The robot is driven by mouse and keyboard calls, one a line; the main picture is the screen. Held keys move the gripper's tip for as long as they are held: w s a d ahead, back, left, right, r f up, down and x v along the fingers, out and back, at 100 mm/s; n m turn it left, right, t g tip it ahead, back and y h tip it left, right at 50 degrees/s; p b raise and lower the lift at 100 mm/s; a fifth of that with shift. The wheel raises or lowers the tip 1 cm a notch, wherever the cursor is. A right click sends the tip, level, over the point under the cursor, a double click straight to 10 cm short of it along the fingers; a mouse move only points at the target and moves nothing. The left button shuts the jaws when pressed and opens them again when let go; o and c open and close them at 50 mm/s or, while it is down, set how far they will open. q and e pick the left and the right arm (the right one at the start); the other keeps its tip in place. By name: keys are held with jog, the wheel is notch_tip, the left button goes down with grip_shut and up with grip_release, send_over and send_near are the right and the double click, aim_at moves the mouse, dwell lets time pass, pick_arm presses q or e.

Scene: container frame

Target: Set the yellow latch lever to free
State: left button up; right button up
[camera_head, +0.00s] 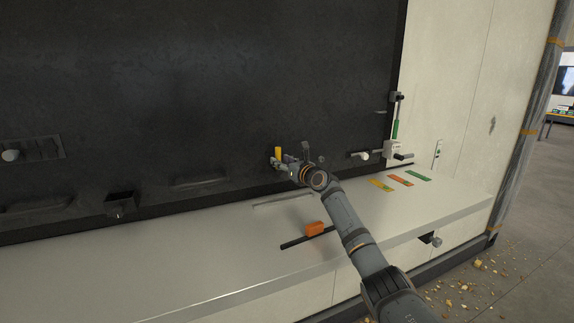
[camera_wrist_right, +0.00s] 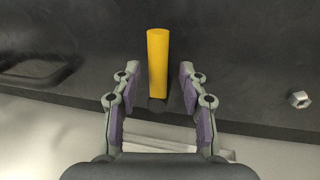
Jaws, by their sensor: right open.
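The yellow latch lever (camera_head: 278,153) stands upright on the lower part of the dark panel in the head view. In the right wrist view the lever (camera_wrist_right: 158,62) is a yellow upright bar in the upper middle. My right gripper (camera_head: 277,163) is at the lever, just below its visible yellow part. In the wrist view its two fingers (camera_wrist_right: 160,82) are apart, one on each side of the lever, with a gap showing on both sides. The lever's mount is mostly hidden behind the gripper in the head view. My left gripper is not in view.
A pale counter (camera_head: 190,265) runs below the dark panel (camera_head: 200,80). An orange block on a dark bar (camera_head: 314,229) lies near my right forearm. Colored labels (camera_head: 400,180) lie to the right. A latch with a green rod (camera_head: 395,130) is on the panel's right edge.

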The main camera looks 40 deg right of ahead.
aim_at(280, 159)
jog(key=s, duration=0.4)
jog(key=shift+s+a, duration=0.15)
jog(key=shift+s, duration=0.1)
jog(key=shift+r, duration=0.1)
